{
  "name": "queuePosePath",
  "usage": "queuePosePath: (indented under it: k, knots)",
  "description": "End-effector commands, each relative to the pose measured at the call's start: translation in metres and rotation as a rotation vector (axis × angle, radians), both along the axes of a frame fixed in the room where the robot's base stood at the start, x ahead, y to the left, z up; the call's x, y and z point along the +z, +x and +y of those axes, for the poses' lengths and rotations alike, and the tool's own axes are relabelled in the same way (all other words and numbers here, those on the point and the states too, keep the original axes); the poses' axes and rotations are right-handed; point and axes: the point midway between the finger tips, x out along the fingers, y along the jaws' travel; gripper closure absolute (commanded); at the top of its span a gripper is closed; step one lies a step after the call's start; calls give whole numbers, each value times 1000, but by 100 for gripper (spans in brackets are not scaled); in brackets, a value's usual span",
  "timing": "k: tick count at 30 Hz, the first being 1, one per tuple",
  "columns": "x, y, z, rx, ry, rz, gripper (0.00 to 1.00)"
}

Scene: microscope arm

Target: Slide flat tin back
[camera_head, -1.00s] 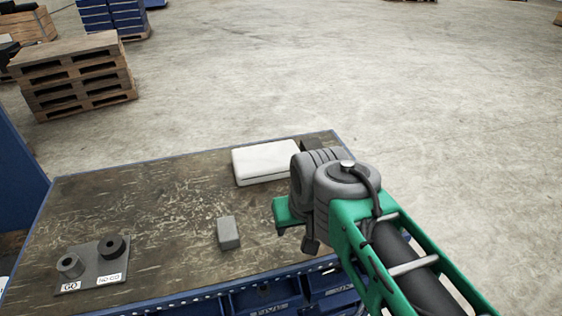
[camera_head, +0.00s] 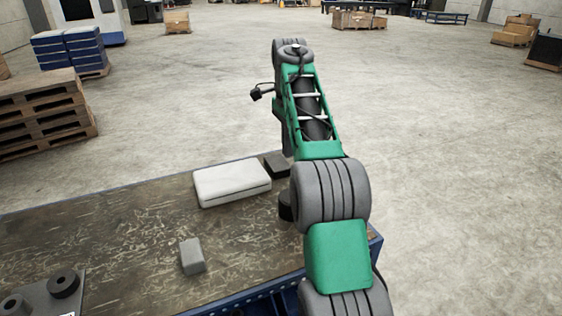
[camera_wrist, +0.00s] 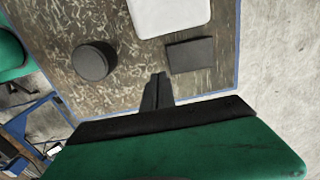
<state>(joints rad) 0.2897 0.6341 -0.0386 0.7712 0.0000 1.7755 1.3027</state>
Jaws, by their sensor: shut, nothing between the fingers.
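A low round dark tin (camera_wrist: 93,61) with a flat top sits on the worn table top in the wrist view; in the head view it shows partly behind my arm (camera_head: 286,205). A dark flat rectangular block (camera_wrist: 190,55) lies to its right in the wrist view, beside a white case (camera_wrist: 168,14). I cannot tell for sure which of the two dark things is the flat tin. My gripper (camera_wrist: 161,76) is shut and empty. In the wrist view its tips show between the round tin and the block, apart from both. In the head view my arm hides the gripper.
The white case (camera_head: 232,183) lies at the table's far side. A small grey block (camera_head: 193,256) stands nearer. A gauge plate with two cylinders (camera_head: 45,297) is at the lower left. The table (camera_head: 120,225) has bare room at its middle and left. Pallets stand beyond.

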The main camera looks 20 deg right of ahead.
Motion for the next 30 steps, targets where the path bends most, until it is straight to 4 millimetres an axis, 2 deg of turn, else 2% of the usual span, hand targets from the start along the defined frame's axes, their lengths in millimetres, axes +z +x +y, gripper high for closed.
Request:
queuePosePath:
  k: [1, 12, 13, 18, 30]
  knots:
    - [-13, -1, 1, 1, 1, 4, 100]
    - [-90, 0, 3, 5, 0, 0, 100]
    - [-83, 0, 11, 8, -1, -2, 100]
    - [-84, 1, 35, 6, -1, -1, 100]
    - [-85, 1, 41, 4, -1, 0, 100]
